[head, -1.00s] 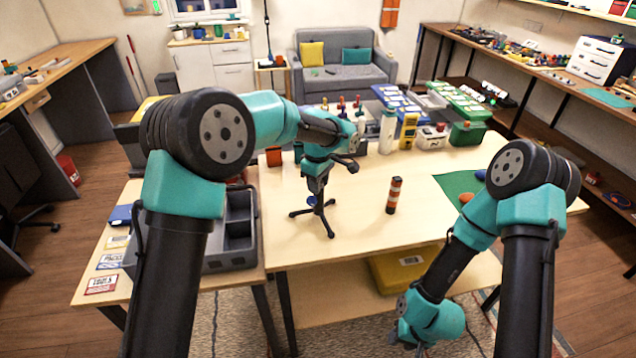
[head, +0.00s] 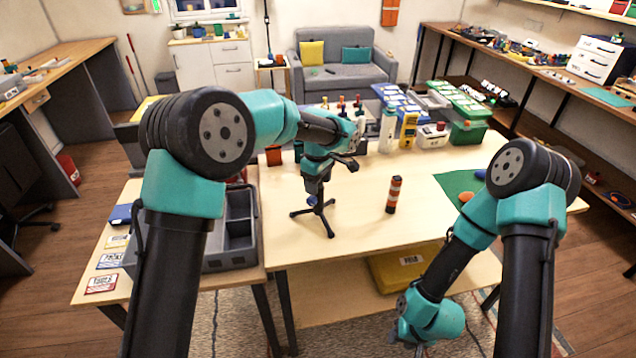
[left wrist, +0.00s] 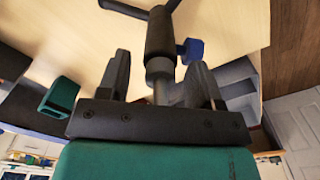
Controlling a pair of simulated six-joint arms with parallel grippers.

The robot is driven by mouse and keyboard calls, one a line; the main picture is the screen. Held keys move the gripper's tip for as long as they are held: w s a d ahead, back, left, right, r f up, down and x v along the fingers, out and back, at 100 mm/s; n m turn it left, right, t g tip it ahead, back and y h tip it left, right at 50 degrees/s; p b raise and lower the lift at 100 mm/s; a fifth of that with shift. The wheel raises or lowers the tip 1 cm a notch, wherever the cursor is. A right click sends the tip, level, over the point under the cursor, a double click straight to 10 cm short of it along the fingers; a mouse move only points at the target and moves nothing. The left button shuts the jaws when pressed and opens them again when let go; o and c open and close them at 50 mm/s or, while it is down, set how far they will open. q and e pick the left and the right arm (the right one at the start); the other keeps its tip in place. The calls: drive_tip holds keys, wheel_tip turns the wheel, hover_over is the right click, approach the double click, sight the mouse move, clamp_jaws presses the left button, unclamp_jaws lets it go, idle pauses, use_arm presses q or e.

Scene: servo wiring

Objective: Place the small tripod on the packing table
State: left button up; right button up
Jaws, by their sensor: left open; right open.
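The small black tripod (head: 322,214) stands upright on its spread legs on the middle table (head: 355,225), left of centre. A small blue knob shows on its column. My left gripper (head: 313,186) is over the tripod's top and hides its upper part in the head view.
A red-banded cylinder (head: 394,194) stands right of the tripod. Bottles (head: 387,130) and boxes (head: 433,135) line the table's back. A grey compartment tray (head: 241,228) and label cards (head: 100,283) lie on the left table. Table room around the cylinder is clear.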

use_arm(q)
wheel_tip(320, 180, up, 12)
idle(0.5)
idle(2.0)
